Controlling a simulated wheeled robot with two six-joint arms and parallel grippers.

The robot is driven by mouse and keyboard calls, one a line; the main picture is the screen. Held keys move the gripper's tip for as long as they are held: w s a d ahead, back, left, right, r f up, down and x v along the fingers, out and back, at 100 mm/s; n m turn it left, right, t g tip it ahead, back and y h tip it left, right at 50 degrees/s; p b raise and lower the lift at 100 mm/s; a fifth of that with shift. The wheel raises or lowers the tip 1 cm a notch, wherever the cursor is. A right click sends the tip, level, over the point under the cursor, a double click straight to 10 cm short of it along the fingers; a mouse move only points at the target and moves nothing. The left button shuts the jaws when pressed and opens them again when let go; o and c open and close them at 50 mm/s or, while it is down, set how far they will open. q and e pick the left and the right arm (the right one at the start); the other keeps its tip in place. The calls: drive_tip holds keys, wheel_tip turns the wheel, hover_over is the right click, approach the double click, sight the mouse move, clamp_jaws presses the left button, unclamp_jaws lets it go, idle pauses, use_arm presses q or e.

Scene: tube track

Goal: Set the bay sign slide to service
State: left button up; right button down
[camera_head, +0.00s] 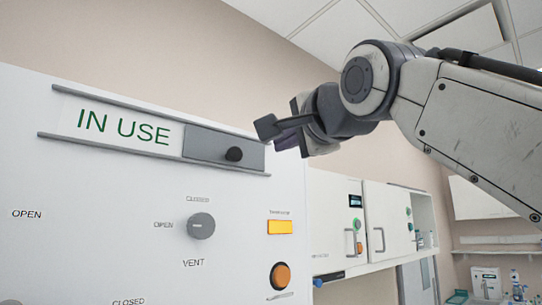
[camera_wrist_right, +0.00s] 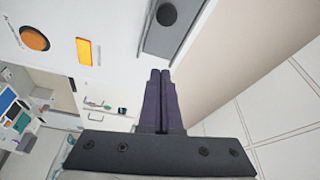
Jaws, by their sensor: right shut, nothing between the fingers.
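The bay sign (camera_head: 122,127) on the white panel reads "IN USE" in green. Its grey slide plate (camera_head: 208,148) covers the right part of the sign, between two rails, and carries a dark round knob (camera_head: 234,154). The knob also shows at the top of the right wrist view (camera_wrist_right: 166,14). My right gripper (camera_head: 268,128) is in front of the panel, just right of and above the knob, apart from it. Its fingers (camera_wrist_right: 160,74) are shut together with nothing between them. My left gripper is not in view.
Below the sign are a grey dial (camera_head: 201,226) marked OPEN, CLOSED and VENT, a yellow indicator (camera_head: 280,227) and an orange button (camera_head: 280,276). White cabinets (camera_head: 385,222) with handles stand behind to the right. The space right of the panel's edge is open.

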sight(245, 157)
drive_tip(key=p+x, duration=0.3)
drive_tip(key=x, duration=0.4)
drive_tip(key=shift+w+a+r+p, duration=0.1)
drive_tip(key=shift+w+r+p, duration=0.05)
drive_tip(key=shift+p, duration=0.2)
drive_tip(key=shift+s+a+f+b, duration=0.35)
drive_tip(key=shift+s+a+f, duration=0.1)
drive_tip(key=shift+s+a, duration=0.4)
drive_tip(key=shift+s+a+f, duration=0.2)
drive_tip(key=shift+s+a, duration=0.05)
drive_tip(key=shift+a, duration=0.15)
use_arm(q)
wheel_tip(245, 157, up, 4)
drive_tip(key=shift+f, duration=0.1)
use_arm(e)
drive_tip(key=shift+s+a, duration=0.2)
